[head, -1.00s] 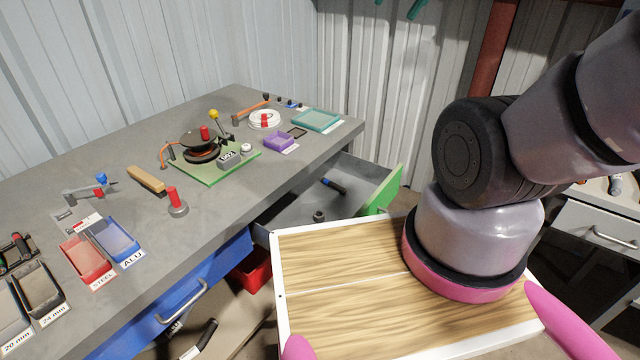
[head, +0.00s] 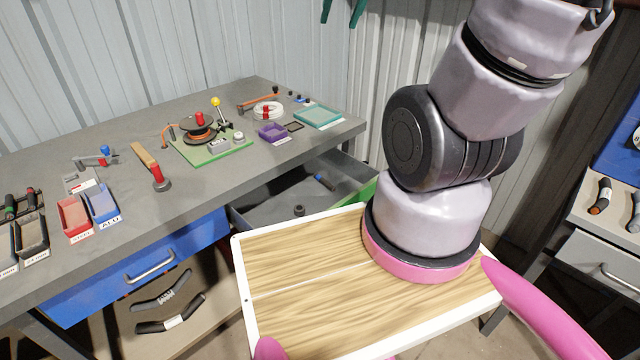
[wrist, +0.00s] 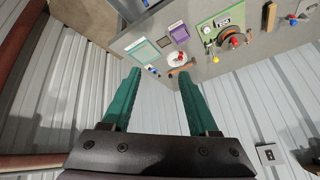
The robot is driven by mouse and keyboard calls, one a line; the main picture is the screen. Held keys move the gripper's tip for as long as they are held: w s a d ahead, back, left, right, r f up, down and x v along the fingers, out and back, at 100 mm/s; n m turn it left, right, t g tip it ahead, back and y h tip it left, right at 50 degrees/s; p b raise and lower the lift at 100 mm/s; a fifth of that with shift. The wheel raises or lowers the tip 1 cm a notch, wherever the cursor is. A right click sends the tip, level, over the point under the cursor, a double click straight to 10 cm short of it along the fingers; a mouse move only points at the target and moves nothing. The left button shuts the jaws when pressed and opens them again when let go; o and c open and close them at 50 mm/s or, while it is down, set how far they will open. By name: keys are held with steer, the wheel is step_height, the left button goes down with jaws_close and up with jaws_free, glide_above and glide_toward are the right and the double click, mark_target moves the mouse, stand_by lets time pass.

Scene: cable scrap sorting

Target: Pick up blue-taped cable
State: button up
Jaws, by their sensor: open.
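No cable with clearly blue tape can be made out. A short dark piece with a blue part (head: 325,182) lies in the open drawer (head: 262,212) under the bench; I cannot tell whether it is a cable. Two dark cable pieces (head: 168,290) with pale bands lie on the lower shelf. Dark cable pieces, one with an orange end (head: 601,195), lie on the right bench. My gripper (wrist: 158,76) is open and empty, its green fingers apart, high up away from all of these. Its fingertips show at the top of the head view (head: 342,14).
The grey bench (head: 120,140) carries a red bin (head: 73,216), a blue bin (head: 101,203), a purple tray (head: 272,133), a teal tray (head: 318,116) and a green-based device (head: 210,148). My wood-topped base stands close by the open drawer. Corrugated walls stand behind.

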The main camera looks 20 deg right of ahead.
steer(key=w+d+f+n+h, duration=0.15)
steer(key=w+d+f, duration=0.25)
steer(key=w+f, duration=0.65)
steer(key=n+g+y, duration=0.2)
steer(key=n+y, duration=0.1)
steer(key=n, duration=0.2)
glide_above(326, 181)
steer(key=s+d, duration=0.1)
steer(key=s, duration=0.1)
steer(key=shift+h, duration=0.25)
steer(key=f, duration=3.9)
steer(key=shift+s+d, duration=0.2)
steer(key=shift+a+x, duration=0.15)
steer(key=shift+x, duration=1.35)
steer(key=shift+a+x, duration=0.15)
steer(key=shift+x, duration=1.35)
steer(key=shift+s, duration=0.1)
jaws_close()
